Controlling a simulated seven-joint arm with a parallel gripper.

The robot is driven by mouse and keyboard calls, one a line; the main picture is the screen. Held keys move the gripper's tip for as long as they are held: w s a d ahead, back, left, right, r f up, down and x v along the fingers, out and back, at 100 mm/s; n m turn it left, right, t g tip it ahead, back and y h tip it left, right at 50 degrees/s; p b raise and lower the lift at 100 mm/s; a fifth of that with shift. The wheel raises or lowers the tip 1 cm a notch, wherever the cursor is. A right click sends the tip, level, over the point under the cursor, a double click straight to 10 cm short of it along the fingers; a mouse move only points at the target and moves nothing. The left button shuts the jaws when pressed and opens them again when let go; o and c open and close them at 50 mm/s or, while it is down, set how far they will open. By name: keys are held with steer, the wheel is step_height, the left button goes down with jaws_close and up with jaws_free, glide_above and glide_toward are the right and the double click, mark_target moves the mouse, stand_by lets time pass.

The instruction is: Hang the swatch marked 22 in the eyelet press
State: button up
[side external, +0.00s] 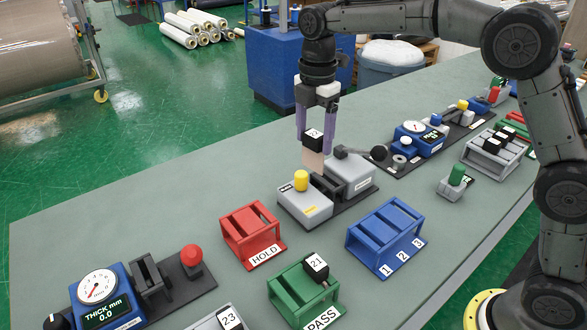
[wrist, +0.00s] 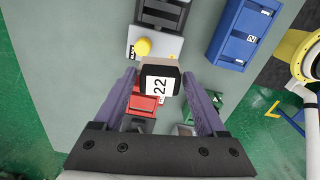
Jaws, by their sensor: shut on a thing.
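My gripper (side external: 314,146) is shut on the black holder of the swatch marked 22 (wrist: 160,86). The beige swatch sheet (side external: 313,162) hangs below the fingers, upright. The swatch is above and just behind a grey machine (side external: 305,205) with a yellow button, a dark slot and a black-knobbed lever. This looks like the eyelet press; its labels are too small to read. The machine also shows in the wrist view (wrist: 170,44), beyond the swatch. The side view does not show clearly whether the swatch's lower edge touches the machine.
A red HOLD rack (side external: 250,234), a green PASS rack (side external: 284,287) holding swatch 21 (side external: 316,266), and a blue numbered rack (side external: 382,238) stand nearby. A thickness gauge (side external: 100,290) is front left. Swatch 23 (side external: 230,318) sits at the front edge. The table's left part is clear.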

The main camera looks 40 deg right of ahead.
steer(key=w+d+m, duration=0.1)
steer(key=d, duration=0.5)
steer(key=shift+w+d+f+m, duration=0.2)
steer(key=shift+d+f+m, duration=0.1)
steer(key=shift+f, duration=0.1)
steer(key=shift+a+f, duration=0.1)
steer(key=shift+f, duration=2.4)
steer(key=shift+f, duration=0.1)
steer(key=shift+f, duration=3.2)
steer(key=o, duration=1.3)
